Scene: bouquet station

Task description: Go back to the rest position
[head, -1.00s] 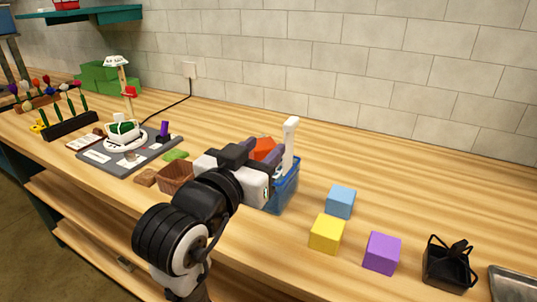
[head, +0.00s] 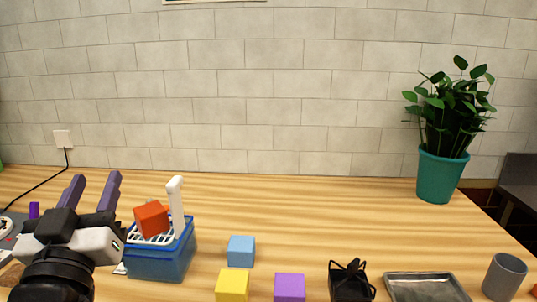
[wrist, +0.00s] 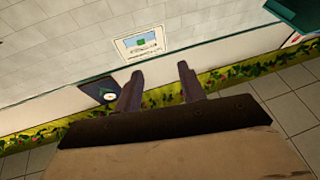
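My gripper (head: 93,180) is at the left of the head view, left of a blue basket (head: 160,262). Its two purple-grey fingers point upward and stand apart with nothing between them. In the wrist view the fingers (wrist: 159,74) are also apart and empty, with a pale wall and a small picture beyond them. The basket has a white grid top and a white upright handle. An orange-red block (head: 151,219) sits tilted on the grid. The gripper hides part of the counter behind it.
A light blue cube (head: 241,251), yellow cube (head: 232,286), purple cube (head: 290,287), black wire-topped holder (head: 350,284), metal tray (head: 425,289) and grey cup (head: 504,275) line the front. A potted plant (head: 443,174) stands back right. The middle-back counter (head: 320,215) is clear.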

